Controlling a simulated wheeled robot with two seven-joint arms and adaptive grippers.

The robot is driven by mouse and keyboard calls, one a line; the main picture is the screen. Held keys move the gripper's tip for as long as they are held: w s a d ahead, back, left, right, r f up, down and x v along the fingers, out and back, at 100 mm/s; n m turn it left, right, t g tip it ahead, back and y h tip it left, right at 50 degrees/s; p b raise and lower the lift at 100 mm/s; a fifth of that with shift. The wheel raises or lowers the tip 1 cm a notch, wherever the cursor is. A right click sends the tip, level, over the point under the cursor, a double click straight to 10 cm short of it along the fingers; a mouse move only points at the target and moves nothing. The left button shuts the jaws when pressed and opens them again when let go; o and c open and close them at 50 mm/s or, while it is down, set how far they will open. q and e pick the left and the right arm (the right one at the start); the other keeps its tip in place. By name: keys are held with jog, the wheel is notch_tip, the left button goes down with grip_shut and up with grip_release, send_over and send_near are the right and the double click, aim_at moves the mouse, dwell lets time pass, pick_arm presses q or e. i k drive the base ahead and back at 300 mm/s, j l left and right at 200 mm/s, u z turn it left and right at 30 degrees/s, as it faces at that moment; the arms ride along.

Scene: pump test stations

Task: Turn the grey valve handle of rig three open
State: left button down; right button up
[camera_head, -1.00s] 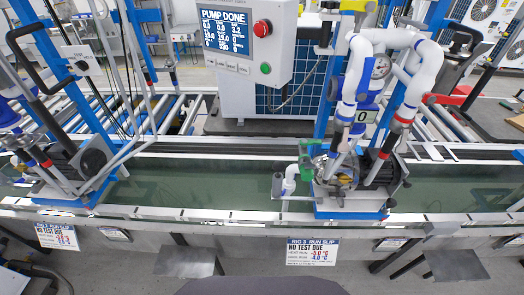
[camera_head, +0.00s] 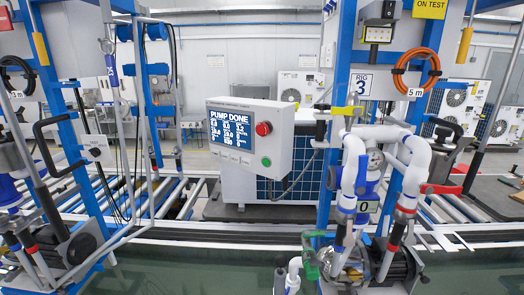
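Rig three stands right of centre, marked by its RIG 3 sign (camera_head: 362,86) on a blue frame. White pipes (camera_head: 413,175) run down to its pump (camera_head: 392,268). A yellow valve handle (camera_head: 346,111) lies level across its upper pipework. A red handle (camera_head: 440,188) sticks out to the right, and a green part (camera_head: 311,258) sits low by the pump. A small grey upright part (camera_head: 280,279) stands at the lower left; I cannot tell whether it is the grey valve handle. Neither of my grippers is in view.
A control box (camera_head: 250,142) left of rig three reads PUMP DONE, with a red button (camera_head: 263,128) and a green button (camera_head: 266,162). Another rig with blue posts (camera_head: 58,90) stands at the left. A green trough (camera_head: 200,262) runs along the front. An orange hose coil (camera_head: 416,73) hangs at upper right.

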aim_at(388, 120)
jog(key=k+j+z, duration=0.5)
jog(key=z, duration=0.25)
